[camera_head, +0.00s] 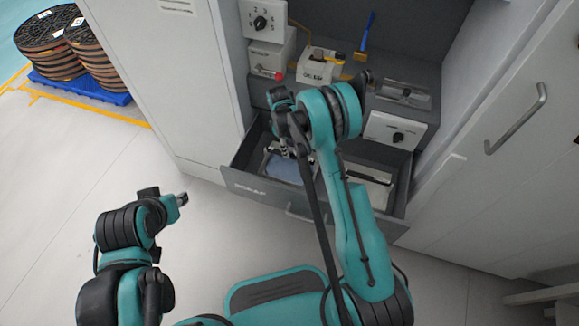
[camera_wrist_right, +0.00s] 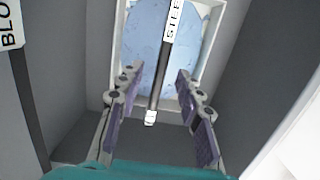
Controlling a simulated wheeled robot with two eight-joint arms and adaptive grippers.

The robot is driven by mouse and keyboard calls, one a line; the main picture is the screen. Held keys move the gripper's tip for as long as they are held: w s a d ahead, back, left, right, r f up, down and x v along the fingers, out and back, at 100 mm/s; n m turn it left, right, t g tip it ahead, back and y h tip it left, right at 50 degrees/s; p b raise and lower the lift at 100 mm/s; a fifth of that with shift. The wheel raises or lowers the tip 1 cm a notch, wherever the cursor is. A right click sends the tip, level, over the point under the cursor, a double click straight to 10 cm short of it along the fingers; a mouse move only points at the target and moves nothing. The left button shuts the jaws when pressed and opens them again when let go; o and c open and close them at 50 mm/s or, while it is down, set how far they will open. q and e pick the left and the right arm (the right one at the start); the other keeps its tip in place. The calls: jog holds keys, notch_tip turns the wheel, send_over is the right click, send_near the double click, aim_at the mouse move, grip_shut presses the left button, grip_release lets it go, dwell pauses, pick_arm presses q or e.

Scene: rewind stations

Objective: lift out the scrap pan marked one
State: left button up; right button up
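An open drawer (camera_head: 262,190) under the cabinet holds a pan with pale blue contents (camera_head: 284,170) on its left side. A second pan (camera_head: 366,190) with a light rim lies on its right side. My right gripper (camera_head: 288,150) points down over the left pan. In the right wrist view it is open (camera_wrist_right: 158,76), its fingers on either side of a dark bar (camera_wrist_right: 160,75) with a white label above the blue contents. No mark reading one is legible. My left gripper (camera_head: 181,199) is out over the floor at the left; its finger opening does not show clearly.
Drawer walls (camera_wrist_right: 80,85) rise close around the right gripper. Above the drawer are a shelf with a white box (camera_head: 316,66), a numbered dial panel (camera_head: 263,20) and a lower dial panel (camera_head: 395,131). Spools on a blue pallet (camera_head: 95,88) stand far left.

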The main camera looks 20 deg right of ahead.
jog(key=f, duration=0.1)
jog(key=f+b, duration=0.1)
jog(key=f, duration=0.1)
jog(key=f+b, duration=0.1)
jog(key=shift+s+d+f, duration=0.3)
jog(key=shift+s+f, duration=0.05)
jog(key=shift+r, duration=0.1)
grip_shut()
